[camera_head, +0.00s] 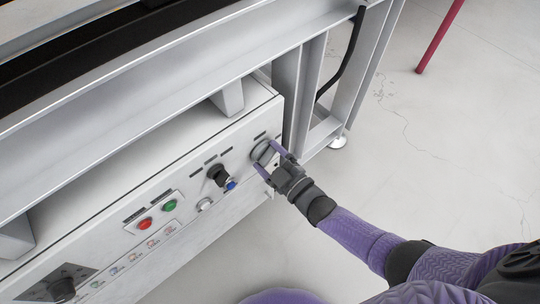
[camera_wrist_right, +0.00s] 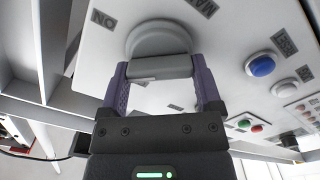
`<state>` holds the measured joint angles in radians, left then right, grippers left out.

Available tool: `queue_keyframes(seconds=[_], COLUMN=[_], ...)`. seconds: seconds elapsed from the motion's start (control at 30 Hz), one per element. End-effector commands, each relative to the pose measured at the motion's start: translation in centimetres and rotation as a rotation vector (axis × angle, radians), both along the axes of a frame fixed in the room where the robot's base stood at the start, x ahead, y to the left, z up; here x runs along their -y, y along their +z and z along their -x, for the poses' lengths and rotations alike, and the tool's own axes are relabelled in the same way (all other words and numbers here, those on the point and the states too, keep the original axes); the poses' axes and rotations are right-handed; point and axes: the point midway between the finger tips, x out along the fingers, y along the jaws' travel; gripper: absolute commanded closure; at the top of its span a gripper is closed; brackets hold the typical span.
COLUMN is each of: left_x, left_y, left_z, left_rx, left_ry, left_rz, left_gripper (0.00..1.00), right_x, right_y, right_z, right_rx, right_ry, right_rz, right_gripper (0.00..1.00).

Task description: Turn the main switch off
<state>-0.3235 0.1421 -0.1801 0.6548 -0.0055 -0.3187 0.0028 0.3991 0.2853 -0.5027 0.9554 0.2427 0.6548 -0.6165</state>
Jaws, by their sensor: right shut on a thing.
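The main switch (camera_head: 262,150) is a grey round rotary knob at the right end of the white control panel (camera_head: 110,240). In the right wrist view the same switch (camera_wrist_right: 158,38) shows a round base and a raised grip bar, with upside-down labels reading ON and MAIN close by. My right gripper (camera_head: 267,158) reaches in from the lower right. Its two purple fingers are shut on the grip bar, one at each end, as the wrist view of the gripper (camera_wrist_right: 159,72) shows. My left gripper is in neither view.
Left of the switch are a black knob (camera_head: 217,174), a blue button (camera_head: 231,185), a green button (camera_head: 169,205) and a red button (camera_head: 145,223). A metal frame beam (camera_head: 180,75) runs above the panel. Floor to the right is open, with a red pole (camera_head: 440,38).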

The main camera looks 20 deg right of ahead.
Motion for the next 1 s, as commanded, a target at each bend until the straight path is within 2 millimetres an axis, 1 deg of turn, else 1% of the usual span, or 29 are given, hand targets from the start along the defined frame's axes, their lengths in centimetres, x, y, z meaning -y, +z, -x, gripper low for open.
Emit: queue_keyframes(seconds=[0.3, 0.6, 0.8, 1.0], left_x=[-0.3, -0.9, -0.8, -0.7], left_y=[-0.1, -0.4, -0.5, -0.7], left_z=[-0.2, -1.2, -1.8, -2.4], left_rx=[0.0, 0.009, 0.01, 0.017], left_ry=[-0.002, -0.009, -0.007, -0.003], left_rz=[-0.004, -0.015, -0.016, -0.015], left_gripper=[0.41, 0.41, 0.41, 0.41], right_x=[-0.1, -0.1, -0.2, -0.2], right_y=[-0.2, -0.4, -0.5, -0.5], right_z=[0.1, 0.1, 0.1, 0.1], right_rx=[0.098, 0.189, 0.237, 0.27], right_ry=[-0.001, 0.0, 0.0, 0.001], right_rz=[0.277, 0.529, 0.662, 0.754], right_gripper=[0.77, 0.77, 0.77, 0.77])
